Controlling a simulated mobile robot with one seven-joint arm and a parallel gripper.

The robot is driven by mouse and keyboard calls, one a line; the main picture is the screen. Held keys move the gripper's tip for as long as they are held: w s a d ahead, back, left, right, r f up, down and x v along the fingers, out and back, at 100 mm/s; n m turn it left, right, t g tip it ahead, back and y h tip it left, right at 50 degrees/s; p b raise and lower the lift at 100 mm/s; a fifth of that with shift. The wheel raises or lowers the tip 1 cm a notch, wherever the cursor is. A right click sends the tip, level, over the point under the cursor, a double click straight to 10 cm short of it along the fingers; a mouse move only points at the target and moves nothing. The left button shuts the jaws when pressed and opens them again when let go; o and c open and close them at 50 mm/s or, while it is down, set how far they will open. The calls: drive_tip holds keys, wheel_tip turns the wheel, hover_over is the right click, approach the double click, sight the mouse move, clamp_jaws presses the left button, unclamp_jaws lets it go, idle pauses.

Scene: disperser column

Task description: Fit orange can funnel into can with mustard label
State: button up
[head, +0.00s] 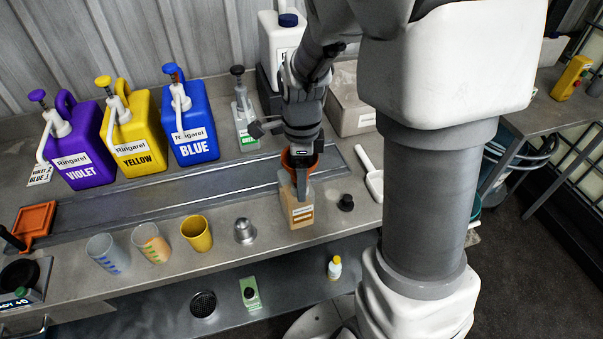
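The orange can funnel (291,159) is at my gripper (302,180), directly above the can with a mustard label (294,210). The gripper points down, and one dark finger lies against the near side of the funnel; the other finger is hidden. The gripper appears shut on the funnel. The can is tan and stands upright on the bench near its front edge. The can's mouth and the funnel's spout are hidden by the finger, so I cannot tell whether the spout is inside the can.
A black cap (345,202) and a white scoop (369,174) lie right of the can. A metal weight-like piece (244,231) and a yellow cup (197,234) stand left. Violet (76,150), yellow (138,138) and blue (191,125) jugs stand behind. An orange tray (36,220) is far left.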

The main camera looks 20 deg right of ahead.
drive_tip(key=shift+s+f+b, duration=0.1)
drive_tip(key=shift+f+b, duration=0.5)
drive_tip(key=shift+f, duration=0.4)
idle(0.8)
drive_tip(key=o, duration=1.1)
wheel_tip(320, 180, up, 18)
drive_tip(key=f+p, duration=0.1)
drive_tip(key=s+n+t, duration=0.2)
drive_tip(key=s+n, duration=0.2)
drive_tip(key=n, duration=0.3)
drive_tip(key=s+r+n+t, duration=0.1)
drive_tip(key=s+n, duration=0.4)
drive_tip(key=n, duration=0.2)
drive_tip(key=s+r+n+t, duration=0.1)
drive_tip(key=s+n+t, duration=0.1)
drive_tip(key=s+n, duration=0.2)
drive_tip(key=shift+s+a+n+t, duration=0.1)
drive_tip(key=shift+s+n+t, duration=0.05)
drive_tip(key=shift+n, duration=0.7)
drive_tip(key=shift+s+a+n+t, duration=0.1)
drive_tip(key=shift+s+n+t, duration=0.05)
drive_tip(key=shift+n, duration=0.7)
